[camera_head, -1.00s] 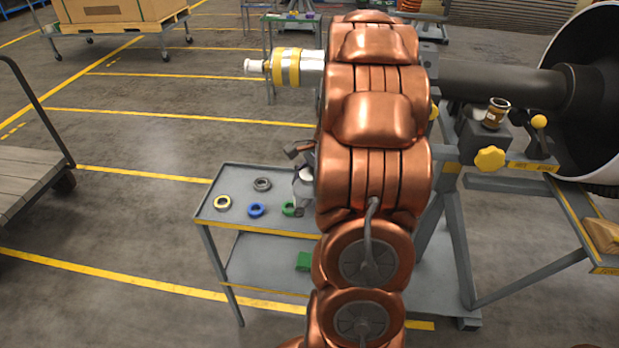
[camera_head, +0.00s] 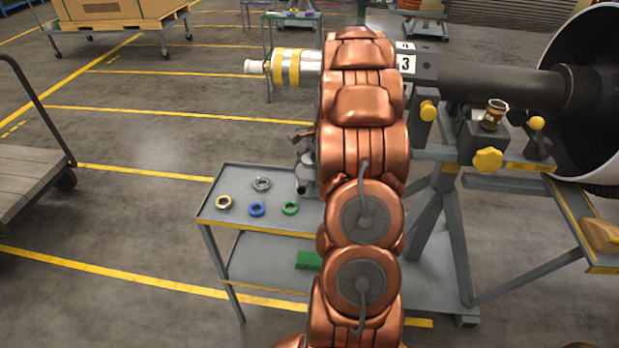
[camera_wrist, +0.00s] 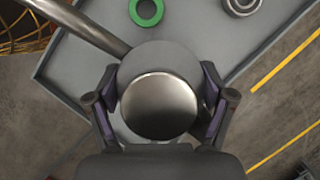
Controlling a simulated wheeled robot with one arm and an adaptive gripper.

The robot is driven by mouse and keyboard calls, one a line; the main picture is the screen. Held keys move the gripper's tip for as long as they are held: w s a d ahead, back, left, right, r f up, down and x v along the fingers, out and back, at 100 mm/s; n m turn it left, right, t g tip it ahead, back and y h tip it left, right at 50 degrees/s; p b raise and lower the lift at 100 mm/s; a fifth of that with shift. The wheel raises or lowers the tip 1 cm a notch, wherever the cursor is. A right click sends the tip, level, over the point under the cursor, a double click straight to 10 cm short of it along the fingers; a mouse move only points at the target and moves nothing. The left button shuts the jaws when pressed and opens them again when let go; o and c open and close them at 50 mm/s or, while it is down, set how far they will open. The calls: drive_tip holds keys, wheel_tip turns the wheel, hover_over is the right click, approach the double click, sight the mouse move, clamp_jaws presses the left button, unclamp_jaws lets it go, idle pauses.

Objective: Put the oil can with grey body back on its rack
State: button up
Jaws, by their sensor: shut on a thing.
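In the wrist view, a round metal can with a grey body and shiny top (camera_wrist: 160,104) sits between the fingers of my gripper (camera_wrist: 162,98). The gripper is shut on it. A metal tube (camera_wrist: 85,27) runs from the can toward the upper left. In the head view, my copper arm hides most of the gripper and can; a dark and grey part of my gripper (camera_head: 305,165) shows at the arm's left edge, above the grey trolley (camera_head: 232,181). I cannot make out the oil can's rack in either view.
Several rings lie on the trolley top, among them a green ring (camera_head: 290,208), a blue ring (camera_head: 257,210) and a grey ring (camera_head: 262,184). A rotor stand (camera_head: 452,225) with a dark shaft (camera_head: 500,85) stands close to the right of my arm. A brown jar (camera_head: 494,115) sits on it.

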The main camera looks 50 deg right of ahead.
drive_tip(key=shift+f, duration=1.05)
drive_tip(key=shift+f, duration=0.1)
drive_tip(key=o, duration=1.7)
drive_tip(key=b+v, duration=0.1)
drive_tip(key=v, duration=1.1)
drive_tip(key=shift+a, duration=0.1)
